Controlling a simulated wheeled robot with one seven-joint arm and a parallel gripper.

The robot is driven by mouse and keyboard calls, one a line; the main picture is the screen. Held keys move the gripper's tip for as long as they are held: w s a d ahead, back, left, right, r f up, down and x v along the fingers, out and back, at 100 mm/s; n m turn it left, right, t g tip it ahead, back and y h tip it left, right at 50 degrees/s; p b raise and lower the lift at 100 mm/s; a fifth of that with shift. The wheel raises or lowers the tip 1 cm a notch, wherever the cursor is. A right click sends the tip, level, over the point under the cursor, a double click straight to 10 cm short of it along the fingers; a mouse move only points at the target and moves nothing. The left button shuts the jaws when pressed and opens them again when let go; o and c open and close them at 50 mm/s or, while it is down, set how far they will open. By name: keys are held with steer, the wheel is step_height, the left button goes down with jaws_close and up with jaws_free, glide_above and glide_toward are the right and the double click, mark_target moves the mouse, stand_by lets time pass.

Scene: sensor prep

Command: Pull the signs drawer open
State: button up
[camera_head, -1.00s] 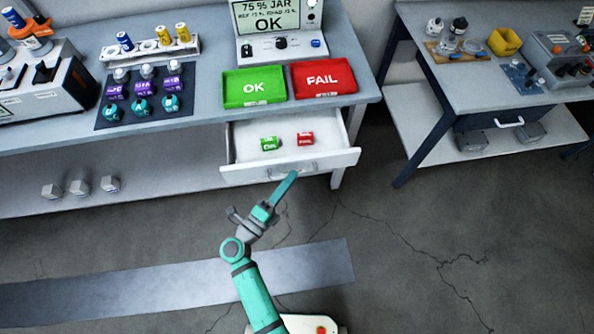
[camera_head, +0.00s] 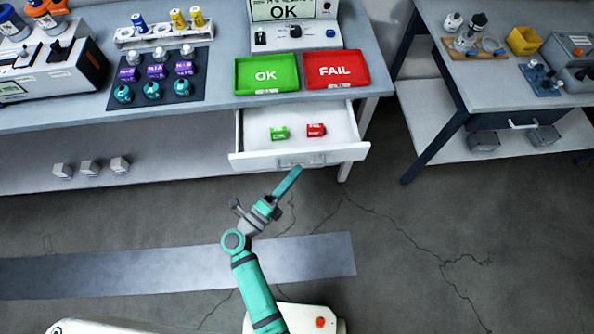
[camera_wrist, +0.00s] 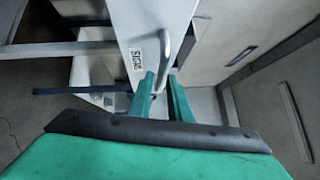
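The signs drawer (camera_head: 255,160) is a white drawer under the bench, pulled out so its inside shows. It holds a green sign block and a red sign block. Its grey bar handle (camera_head: 302,161) is on the front; the wrist view shows the handle (camera_wrist: 178,45) beside a label on the drawer face (camera_wrist: 150,25). My gripper (camera_head: 297,170) is just in front of the handle. In the wrist view its teal fingers (camera_wrist: 161,76) are apart, with the handle at or just beyond their tips; whether they touch it is not clear.
The bench above carries a green OK tray (camera_head: 266,88), a red FAIL tray (camera_head: 335,86) and a dark mat (camera_head: 194,98) with several bottles. A second table (camera_head: 480,85) stands at the right. The floor in front of the drawer is clear.

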steer(key=v, duration=0.9)
steer(key=shift+s, duration=0.1)
steer(key=s+d+r+n+t+y, duration=0.45)
steer(key=s+r+n+y, duration=0.35)
steer(key=n, duration=0.6)
steer(key=s+d+n+g+y, duration=0.3)
steer(key=s+d+n+g, duration=0.2)
steer(key=s+n, duration=0.5)
steer(key=shift+r+n, duration=0.45)
steer(key=shift+n, duration=0.75)
